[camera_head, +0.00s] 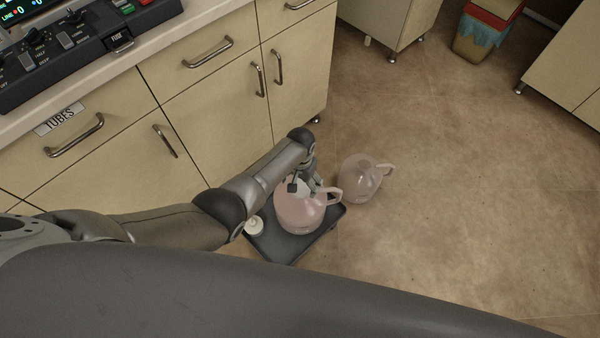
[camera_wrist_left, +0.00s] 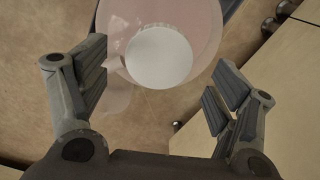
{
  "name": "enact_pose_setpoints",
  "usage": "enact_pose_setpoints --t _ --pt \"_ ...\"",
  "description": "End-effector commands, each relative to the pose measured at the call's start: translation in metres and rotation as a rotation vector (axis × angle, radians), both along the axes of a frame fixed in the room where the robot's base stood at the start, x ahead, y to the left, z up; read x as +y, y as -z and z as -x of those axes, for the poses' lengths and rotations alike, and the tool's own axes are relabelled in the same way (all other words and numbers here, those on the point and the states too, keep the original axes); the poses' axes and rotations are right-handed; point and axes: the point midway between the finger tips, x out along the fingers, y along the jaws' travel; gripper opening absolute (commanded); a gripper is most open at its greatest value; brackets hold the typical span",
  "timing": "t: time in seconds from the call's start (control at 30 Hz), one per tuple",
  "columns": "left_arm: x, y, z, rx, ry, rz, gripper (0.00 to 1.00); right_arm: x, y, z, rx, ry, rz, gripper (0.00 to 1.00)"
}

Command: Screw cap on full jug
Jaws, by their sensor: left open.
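The full jug (camera_head: 300,215), pinkish and translucent with a side handle, stands on a dark tray (camera_head: 285,248) on the floor. In the wrist view, a round white cap (camera_wrist_left: 160,57) lies over the jug's (camera_wrist_left: 200,20) top. Whether it is screwed down cannot be told. My left gripper (camera_head: 304,189) is just above the jug's top. Its fingers (camera_wrist_left: 160,85) are spread apart in the wrist view, one on each side of the cap, with gaps and nothing held. The gripper partly hides the jug's mouth in the head view. My right gripper is not in view.
A clear, empty-looking jug (camera_head: 360,182) stands on the floor right of the tray. A small white round object (camera_head: 254,226) sits at the tray's left. Cabinets (camera_head: 215,110) with handles stand close behind on the left. The floor at right is open, with a bin (camera_head: 482,38) at the back.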

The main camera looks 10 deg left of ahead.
Motion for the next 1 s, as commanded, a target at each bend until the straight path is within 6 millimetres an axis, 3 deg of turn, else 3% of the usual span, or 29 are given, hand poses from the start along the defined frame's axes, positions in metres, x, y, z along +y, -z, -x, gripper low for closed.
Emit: enact_pose_setpoints --t 0.5,1.0 --pt "0.001 -0.049 0.0 -0.001 0.0 -0.001 0.84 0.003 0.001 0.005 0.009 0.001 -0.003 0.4" --pt "0.001 -0.065 0.001 0.0 0.0 -0.001 0.84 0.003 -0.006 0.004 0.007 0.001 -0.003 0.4"
